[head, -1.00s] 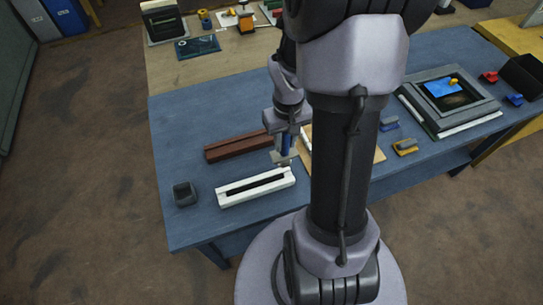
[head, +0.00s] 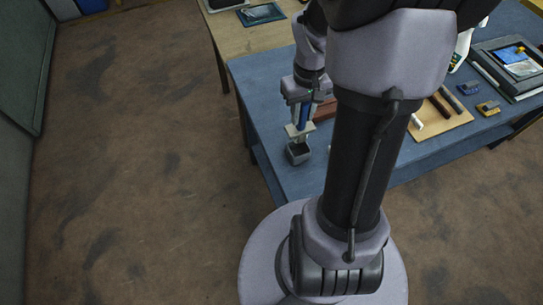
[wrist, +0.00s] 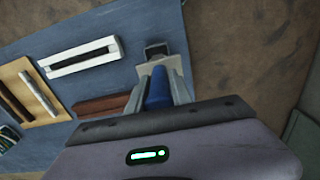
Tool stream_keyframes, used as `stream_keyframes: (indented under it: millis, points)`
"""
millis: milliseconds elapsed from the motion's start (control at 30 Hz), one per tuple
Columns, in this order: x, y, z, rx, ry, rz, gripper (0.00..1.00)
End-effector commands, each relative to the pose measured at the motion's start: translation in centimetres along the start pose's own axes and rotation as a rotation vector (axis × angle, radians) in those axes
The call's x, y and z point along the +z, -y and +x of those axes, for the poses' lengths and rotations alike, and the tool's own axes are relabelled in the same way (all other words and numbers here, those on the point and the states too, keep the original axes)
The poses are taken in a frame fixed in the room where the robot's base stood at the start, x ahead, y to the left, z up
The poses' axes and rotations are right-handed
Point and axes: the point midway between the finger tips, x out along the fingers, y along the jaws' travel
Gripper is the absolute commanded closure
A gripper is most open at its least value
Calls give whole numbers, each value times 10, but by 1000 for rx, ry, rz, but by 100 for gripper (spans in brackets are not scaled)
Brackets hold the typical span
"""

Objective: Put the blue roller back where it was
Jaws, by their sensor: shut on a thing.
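My gripper (head: 299,131) is shut on the blue roller (head: 303,115). In the wrist view the roller (wrist: 158,88) lies between the two pale fingers of my gripper (wrist: 159,66). A small dark grey open holder (head: 298,154) stands near the table's left front edge, just below my fingertips in the head view. In the wrist view the holder (wrist: 156,50) shows just past the fingertips, partly hidden by them. I cannot tell how high the roller is above it.
The blue table (head: 262,93) ends close to the holder. In the wrist view a white slotted bar (wrist: 83,56), a red-brown bar (wrist: 100,106) and a wooden board (wrist: 17,70) with dark and white rods lie to the left. My arm hides part of the table.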

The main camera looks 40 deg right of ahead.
Motion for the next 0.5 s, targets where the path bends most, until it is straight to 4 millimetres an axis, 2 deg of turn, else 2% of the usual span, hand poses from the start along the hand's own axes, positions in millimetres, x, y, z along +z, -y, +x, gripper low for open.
stream_keyframes:
  millis: [133,500]
  points:
    - [1,0,42,-2,6,0,100]
    - [1,0,99,-1,4,0,100]
